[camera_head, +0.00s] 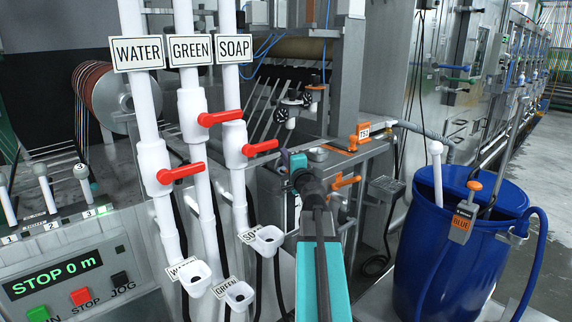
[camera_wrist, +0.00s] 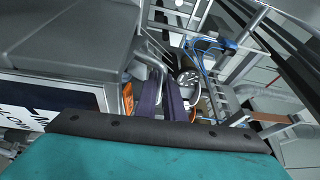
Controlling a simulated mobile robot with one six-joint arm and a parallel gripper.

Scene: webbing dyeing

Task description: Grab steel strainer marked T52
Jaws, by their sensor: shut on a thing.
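An orange block with a white tag (camera_head: 363,131), which seems to read T52, stands on the steel ledge in the head view. A small round steel bowl (camera_head: 317,154), seemingly the strainer, sits just left of it, beside my gripper (camera_head: 299,164). In the wrist view my gripper (camera_wrist: 165,103) has its two dark fingers close together. A round steel piece (camera_wrist: 187,84) with orange near it shows just past the fingertips. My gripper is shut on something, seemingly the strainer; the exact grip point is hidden.
White pipes with red valve handles (camera_head: 180,172) and funnels (camera_head: 268,239) stand left of my arm. A blue barrel (camera_head: 440,260) with an orange BLUE tag stands at right. A control panel (camera_head: 65,275) is at lower left. The machine frame surrounds the gripper closely.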

